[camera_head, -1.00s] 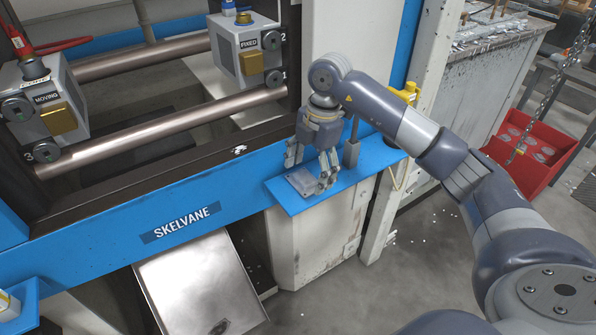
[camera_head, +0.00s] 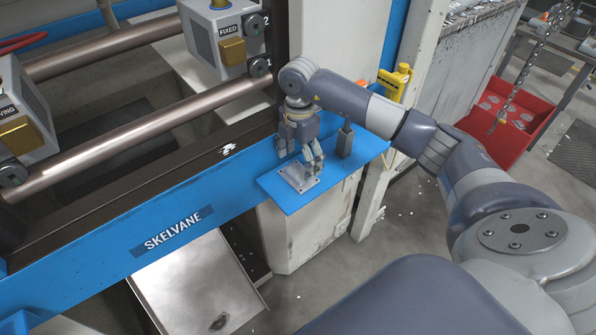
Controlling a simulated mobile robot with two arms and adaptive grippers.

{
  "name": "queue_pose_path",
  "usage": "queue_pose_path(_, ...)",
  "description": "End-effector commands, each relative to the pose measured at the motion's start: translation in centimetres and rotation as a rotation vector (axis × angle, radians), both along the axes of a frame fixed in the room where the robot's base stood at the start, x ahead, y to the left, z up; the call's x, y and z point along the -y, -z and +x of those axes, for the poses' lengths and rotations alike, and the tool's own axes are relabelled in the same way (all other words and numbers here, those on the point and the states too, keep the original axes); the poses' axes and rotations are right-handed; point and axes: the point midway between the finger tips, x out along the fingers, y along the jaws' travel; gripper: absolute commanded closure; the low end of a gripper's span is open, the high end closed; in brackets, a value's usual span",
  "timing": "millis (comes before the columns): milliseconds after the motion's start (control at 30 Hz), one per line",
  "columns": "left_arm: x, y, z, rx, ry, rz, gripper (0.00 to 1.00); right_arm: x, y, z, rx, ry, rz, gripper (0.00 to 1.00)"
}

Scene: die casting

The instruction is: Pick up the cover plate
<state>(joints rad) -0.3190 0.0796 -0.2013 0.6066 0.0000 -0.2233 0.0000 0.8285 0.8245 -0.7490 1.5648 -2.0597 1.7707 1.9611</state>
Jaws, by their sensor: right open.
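The cover plate (camera_head: 298,179) is a small flat grey square plate with holes near its corners. It lies on the blue shelf (camera_head: 285,200) at the side of the machine. My right gripper (camera_head: 300,164) points down just behind and over the plate's far edge. Its fingers are apart and nothing shows between them. I cannot tell whether a fingertip touches the plate. My left gripper is not in view.
A dark upright post (camera_head: 345,140) stands on the shelf right of my gripper. A yellow part (camera_head: 397,84) is behind it. The machine's fixed block (camera_head: 225,40) and steel bars lie left. A metal chute (camera_head: 197,285) slopes below. A red bin (camera_head: 505,125) stands right.

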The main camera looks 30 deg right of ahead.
Motion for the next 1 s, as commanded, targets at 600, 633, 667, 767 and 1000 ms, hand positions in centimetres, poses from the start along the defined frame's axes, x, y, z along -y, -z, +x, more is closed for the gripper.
queue_pose_path(600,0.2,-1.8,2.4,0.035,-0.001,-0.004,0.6,-0.3,3.5,0.0,0.0,0.0,0.0,0.44)
queue_pose_path(633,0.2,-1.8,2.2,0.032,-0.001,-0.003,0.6,-0.3,3.5,0.0,0.0,0.0,0.0,0.51)
queue_pose_path(667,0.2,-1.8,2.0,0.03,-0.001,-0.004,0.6,-0.3,3.5,0.0,0.0,0.0,0.0,0.57)
queue_pose_path(767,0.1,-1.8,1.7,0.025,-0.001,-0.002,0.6,-0.3,3.5,0.0,0.0,0.0,0.0,0.8)
queue_pose_path(1000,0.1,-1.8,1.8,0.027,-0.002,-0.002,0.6,-0.3,3.3,0.1,0.002,0.0,0.0,0.91)
